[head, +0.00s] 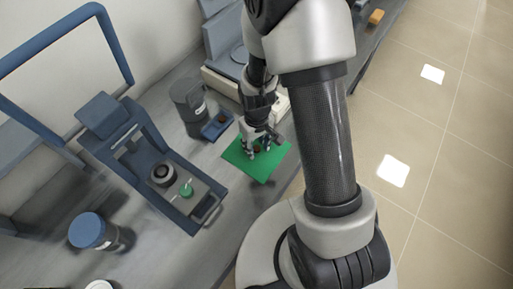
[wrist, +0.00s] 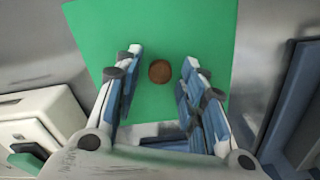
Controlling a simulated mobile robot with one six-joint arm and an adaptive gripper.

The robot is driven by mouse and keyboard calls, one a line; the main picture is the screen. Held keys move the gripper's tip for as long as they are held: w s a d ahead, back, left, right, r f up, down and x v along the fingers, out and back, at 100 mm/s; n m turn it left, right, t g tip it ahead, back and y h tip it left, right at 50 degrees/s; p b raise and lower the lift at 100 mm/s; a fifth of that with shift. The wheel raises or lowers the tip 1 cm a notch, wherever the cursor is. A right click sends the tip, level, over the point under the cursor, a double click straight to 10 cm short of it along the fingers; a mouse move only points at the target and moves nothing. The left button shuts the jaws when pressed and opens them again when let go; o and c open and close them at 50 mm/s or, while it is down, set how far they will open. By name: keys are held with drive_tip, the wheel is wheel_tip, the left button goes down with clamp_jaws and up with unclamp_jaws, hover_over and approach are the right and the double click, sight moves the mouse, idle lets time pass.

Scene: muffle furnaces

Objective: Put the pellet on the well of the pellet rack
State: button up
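The pellet (wrist: 160,71) is a small round brown disc lying on a green mat (wrist: 198,25). In the head view the pellet (head: 257,149) is small and partly hidden by the fingers. My gripper (wrist: 162,58) is open, its two blue-padded fingers on either side of the pellet with a gap on each side. In the head view my gripper (head: 262,147) points down over the green mat (head: 262,174). A small blue tray, which looks like the pellet rack (head: 211,131), lies just left of the mat with a dark brown spot in it. Its wells are not clear.
A dark grey canister (head: 188,97) stands left of the blue tray. A blue press-like device (head: 150,165) and a blue-capped jar (head: 90,231) are further left. A white and grey instrument (head: 222,82) stands behind the mat. The bench's front edge is close to the mat.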

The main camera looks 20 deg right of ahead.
drive_tip(key=c, duration=0.6)
